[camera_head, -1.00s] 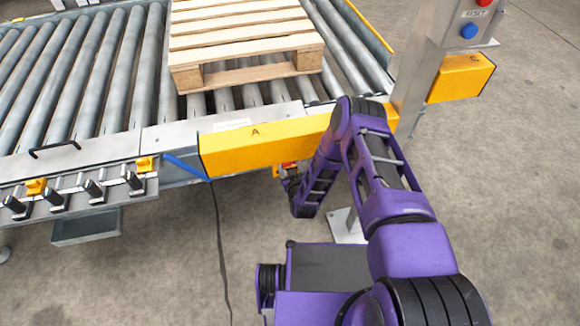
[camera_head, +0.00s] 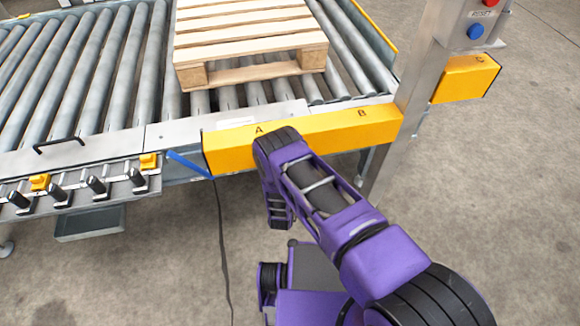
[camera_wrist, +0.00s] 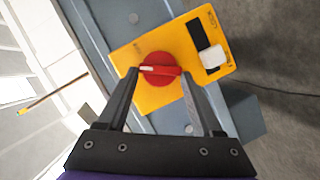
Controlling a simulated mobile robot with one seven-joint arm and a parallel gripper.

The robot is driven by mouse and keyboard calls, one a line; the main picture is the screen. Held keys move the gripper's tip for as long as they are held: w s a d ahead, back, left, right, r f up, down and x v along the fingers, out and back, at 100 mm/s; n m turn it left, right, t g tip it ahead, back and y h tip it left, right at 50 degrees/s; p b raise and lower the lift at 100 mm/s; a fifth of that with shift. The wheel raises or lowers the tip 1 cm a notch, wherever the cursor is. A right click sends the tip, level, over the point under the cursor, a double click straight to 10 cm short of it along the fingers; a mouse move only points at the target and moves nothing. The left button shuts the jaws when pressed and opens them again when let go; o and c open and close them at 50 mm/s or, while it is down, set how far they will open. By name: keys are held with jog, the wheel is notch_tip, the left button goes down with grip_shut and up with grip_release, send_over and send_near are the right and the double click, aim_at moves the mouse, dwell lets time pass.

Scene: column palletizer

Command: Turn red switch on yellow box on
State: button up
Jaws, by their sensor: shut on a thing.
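In the wrist view, the red rotary switch (camera_wrist: 158,78) sits on the face of the yellow box (camera_wrist: 155,102). It has a raised grip bar with a white mark toward its left end, lying nearly level in the picture. My gripper (camera_wrist: 159,73) has one finger on each side of the switch and is shut on it. Lettering near the switch is too faint to read. In the head view, my purple arm hides the gripper, the switch and this box under the conveyor edge.
The box also carries a black slot with a white slider (camera_wrist: 212,57). The roller conveyor (camera_head: 120,75) holds a wooden pallet (camera_head: 250,45). A long yellow guard (camera_head: 335,132) marked A and B runs above my gripper. A metal post (camera_head: 425,75) with buttons stands right.

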jog(key=n, duration=0.1)
jog(key=n+t, duration=0.1)
jog(key=n, duration=0.1)
jog(key=n+t+h, duration=0.1)
jog(key=n, duration=0.1)
jog(key=shift+a+f, duration=0.2)
jog(key=shift+f, duration=0.2)
jog(key=shift+n+t, duration=0.3)
jog(key=o, duration=1.4)
jog(key=shift+c, duration=0.2)
jog(key=shift+s+d, duration=0.1)
